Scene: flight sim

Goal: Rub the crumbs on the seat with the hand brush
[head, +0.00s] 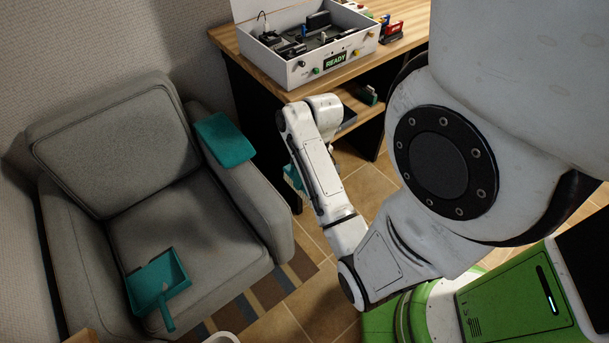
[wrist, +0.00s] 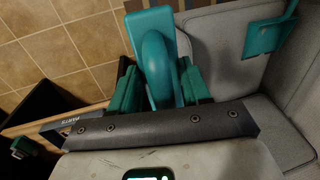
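The grey armchair has a seat cushion (head: 185,235) with a teal dustpan (head: 160,283) lying on it near the front left. The dustpan also shows at the upper right of the wrist view (wrist: 266,38). My gripper (head: 294,181) is beside the chair's right armrest, off the seat and mostly hidden by my arm. In the wrist view, my fingers (wrist: 160,88) are shut around the handle of a teal hand brush (wrist: 152,28). The bristles are mostly hidden. I cannot make out crumbs clearly on the seat.
A folded teal cloth (head: 224,139) lies on the right armrest (head: 243,185). A wooden bench (head: 232,40) behind carries a white control box (head: 318,68) marked READY. Tiled floor (head: 325,290) and a striped rug (head: 258,295) lie in front of the chair.

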